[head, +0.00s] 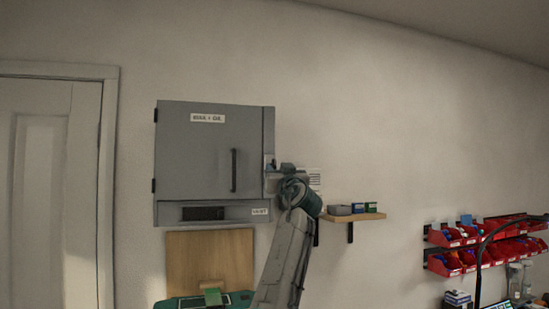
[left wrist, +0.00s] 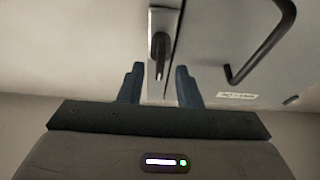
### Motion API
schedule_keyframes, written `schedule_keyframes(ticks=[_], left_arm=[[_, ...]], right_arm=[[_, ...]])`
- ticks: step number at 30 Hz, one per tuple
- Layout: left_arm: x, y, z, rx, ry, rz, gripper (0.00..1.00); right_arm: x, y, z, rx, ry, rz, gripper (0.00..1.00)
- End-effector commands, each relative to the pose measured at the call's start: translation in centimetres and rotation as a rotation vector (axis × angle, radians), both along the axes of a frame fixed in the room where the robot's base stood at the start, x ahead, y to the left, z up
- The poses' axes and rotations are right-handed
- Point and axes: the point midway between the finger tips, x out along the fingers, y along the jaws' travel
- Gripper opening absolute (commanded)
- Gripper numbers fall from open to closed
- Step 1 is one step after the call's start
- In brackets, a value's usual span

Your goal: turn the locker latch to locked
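The grey wall locker (head: 213,155) has its door closed, with a dark vertical bar handle (head: 234,170) near the right edge. The latch (head: 270,163) sits on the locker's right edge and is small in the head view. In the left wrist view the latch (left wrist: 160,48) shows as a dark lever on a light plate, its narrow tip pointing down the picture. My left gripper (left wrist: 160,84) is open, with one finger on each side of the lever tip. I see no clear contact. My left gripper also shows in the head view (head: 273,175). My right gripper is not in view.
The door handle (left wrist: 262,50) stands out to the right in the left wrist view. A wooden shelf (head: 356,217) with small boxes is right of my left arm. Red bins (head: 450,262) hang farther right. A wooden panel (head: 210,257) is below the locker.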

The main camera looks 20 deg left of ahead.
Motion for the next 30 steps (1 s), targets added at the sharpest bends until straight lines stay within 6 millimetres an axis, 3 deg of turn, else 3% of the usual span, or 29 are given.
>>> schedule_keyframes(ticks=[1,6,19,20,24,30], left_arm=[[0.6,0.6,0.9,0.001,0.002,0.003,0.31],[2.2,1.5,1.4,0.000,0.003,0.001,0.31],[2.9,2.0,1.4,0.000,0.001,-0.001,0.31],[2.9,2.0,1.4,0.000,0.001,-0.001,0.29],[2.9,2.0,1.4,0.000,0.001,-0.001,0.01],[2.9,2.0,1.3,0.005,0.005,0.000,0.01]], right_arm=[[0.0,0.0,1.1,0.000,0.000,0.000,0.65],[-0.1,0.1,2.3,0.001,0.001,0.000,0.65],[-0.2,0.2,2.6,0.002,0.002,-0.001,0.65],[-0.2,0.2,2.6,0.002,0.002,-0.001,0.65],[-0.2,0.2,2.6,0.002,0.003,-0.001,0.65],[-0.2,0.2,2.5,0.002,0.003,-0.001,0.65]])
